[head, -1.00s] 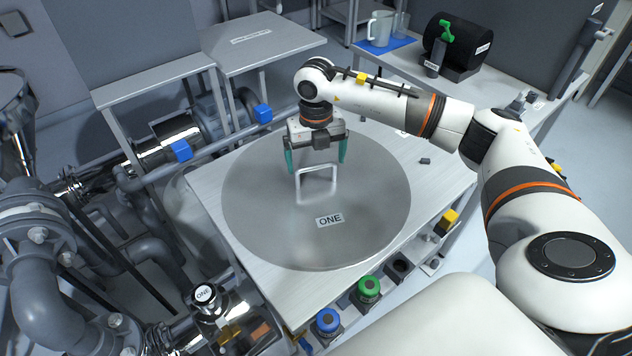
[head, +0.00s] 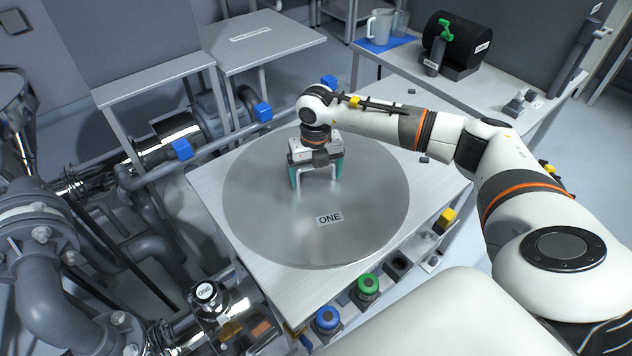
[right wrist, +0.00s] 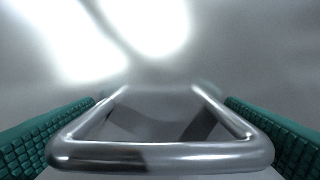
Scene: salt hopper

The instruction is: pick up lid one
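Lid one (head: 270,215) is a large round grey metal disc with a "ONE" label (head: 329,219), lying flat on a pale table. My right gripper (head: 317,183) is over the upper middle of the lid, pointing down, with its teal fingers on either side of the lid's handle. In the right wrist view the handle (right wrist: 160,157) is a shiny metal loop between the two teal pads. The fingers look apart, with narrow gaps to the handle. My left gripper is not in view.
The pale table (head: 222,205) shows around the lid. Blue (head: 327,319) and green (head: 368,287) knobs line its front edge. Pipes and valves crowd the left. A side bench (head: 480,95) at the back right holds a pitcher (head: 380,26) and a black drum (head: 462,42).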

